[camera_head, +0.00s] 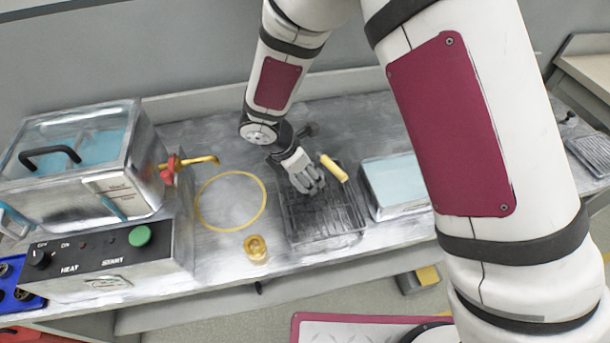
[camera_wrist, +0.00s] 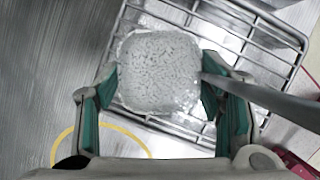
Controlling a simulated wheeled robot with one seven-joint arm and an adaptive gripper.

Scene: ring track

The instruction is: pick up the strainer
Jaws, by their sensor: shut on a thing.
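The strainer shows in the wrist view as a pale, square mesh basket (camera_wrist: 158,72) between my finger pads, with a grey handle running off to the right edge. My gripper (camera_wrist: 164,95) is shut on the basket from both sides. In the head view, my gripper (camera_head: 310,185) is over the dark wire rack (camera_head: 325,235), pointing down. A yellow grip (camera_head: 333,168) stands out just right of my fingers and looks like the strainer's handle end. My fingers mostly hide the basket in that view. I cannot tell whether the basket touches the rack.
A glass-lidded bath (camera_head: 95,210) with a green-button control box (camera_head: 100,262) and a yellow-spouted red tap (camera_head: 185,165) stands left. A yellow ring (camera_head: 203,222) marks the bench, with a small brass cup (camera_head: 256,248) near the front edge. A shallow pale-blue tray (camera_head: 395,180) sits right of the rack.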

